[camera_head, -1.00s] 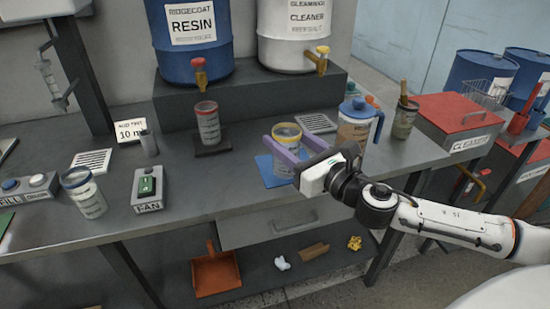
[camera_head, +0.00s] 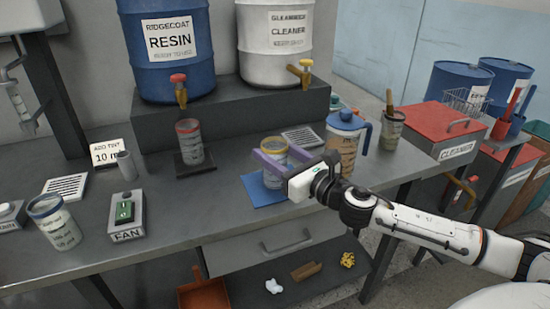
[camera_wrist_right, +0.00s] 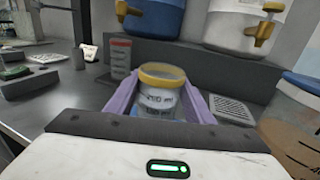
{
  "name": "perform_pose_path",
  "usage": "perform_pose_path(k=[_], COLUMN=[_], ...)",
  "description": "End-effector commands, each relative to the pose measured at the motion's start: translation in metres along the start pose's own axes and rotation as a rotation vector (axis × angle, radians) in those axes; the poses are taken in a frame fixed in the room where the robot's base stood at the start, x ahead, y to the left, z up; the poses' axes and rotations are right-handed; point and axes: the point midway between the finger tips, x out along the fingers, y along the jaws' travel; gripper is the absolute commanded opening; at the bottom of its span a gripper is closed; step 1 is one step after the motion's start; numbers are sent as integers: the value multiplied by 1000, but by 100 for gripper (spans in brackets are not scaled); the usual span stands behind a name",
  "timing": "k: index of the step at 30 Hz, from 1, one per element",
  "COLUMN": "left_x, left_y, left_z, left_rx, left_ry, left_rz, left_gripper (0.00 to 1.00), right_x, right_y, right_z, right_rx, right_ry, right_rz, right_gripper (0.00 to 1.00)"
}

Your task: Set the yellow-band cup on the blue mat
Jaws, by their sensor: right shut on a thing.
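The yellow-band cup (camera_head: 273,160) is a clear cup with printed marks and a yellow rim. It is upright at the blue mat (camera_head: 262,194), whose front and left parts show on the bench. My right gripper (camera_head: 270,160) is shut on the cup, one purple finger on each side. In the right wrist view the cup (camera_wrist_right: 162,90) stands between both fingers. The cup's base is partly hidden by a finger, so I cannot tell whether it touches the mat. My left gripper is not in view.
A red-band cup (camera_head: 189,143) stands on a dark pad at the left. A blue-lidded jug (camera_head: 343,143) and a can with a stick (camera_head: 391,130) are to the right. A blue-rimmed cup (camera_head: 54,222) and the FAN box (camera_head: 126,218) are at the left front.

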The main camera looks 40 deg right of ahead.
Motion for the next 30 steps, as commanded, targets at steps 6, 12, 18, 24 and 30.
perform_pose_path(k=[6, 12, 18, 24, 30], left_x=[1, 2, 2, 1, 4], left_y=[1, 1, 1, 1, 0], left_z=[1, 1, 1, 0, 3], left_rx=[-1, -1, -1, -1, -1], left_ry=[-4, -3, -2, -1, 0], left_rz=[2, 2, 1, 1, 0], left_gripper=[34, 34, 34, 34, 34], right_x=[0, 0, 0, 0, -16], right_y=[-1, 0, 0, 0, 0], right_z=[-6, -8, -8, -5, -10], right_rx=[-2, -1, -1, -1, -1], right_ry=[-3, 0, 0, 0, 3], right_rz=[-1, -1, -1, -1, 0], right_gripper=[14, 56, 66, 66, 66])
